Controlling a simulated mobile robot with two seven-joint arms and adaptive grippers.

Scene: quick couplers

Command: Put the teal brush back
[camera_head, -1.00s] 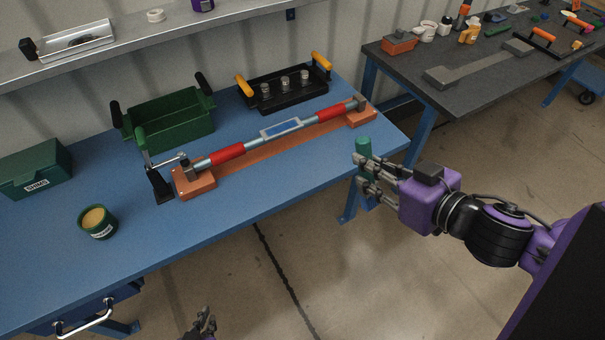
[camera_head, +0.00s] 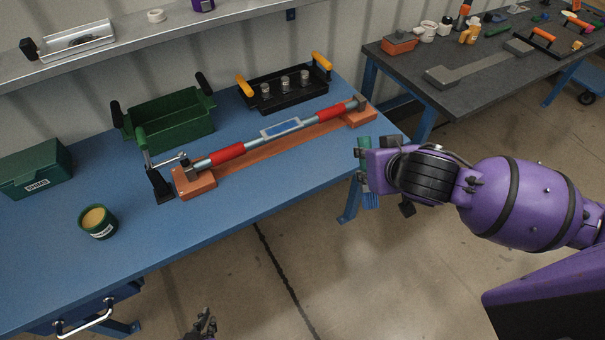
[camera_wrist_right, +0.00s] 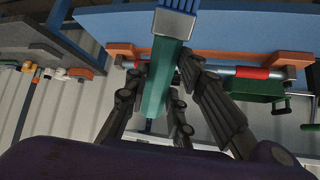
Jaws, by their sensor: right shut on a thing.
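The teal brush (camera_wrist_right: 160,78) stands between the fingers of my right gripper (camera_wrist_right: 155,100) in the right wrist view, with its blue bristles (camera_wrist_right: 177,10) at the top of that picture. In the head view my right gripper (camera_head: 368,172) is shut on the brush, just off the right front edge of the blue bench (camera_head: 250,205). The teal end shows above the gripper and the blue bristles (camera_head: 371,201) show below it. My wrist hides most of the handle. My left gripper (camera_head: 206,323) is low at the bottom edge, away from the bench; its finger gap is unclear.
A long bar with red grips (camera_head: 228,154) lies in an orange cradle on the bench. A green tray (camera_head: 172,128), a black tray (camera_head: 290,100) with couplers, a SHIMS box (camera_head: 35,172) and a cup (camera_head: 98,222) stand there. A grey table (camera_head: 480,75) is at right.

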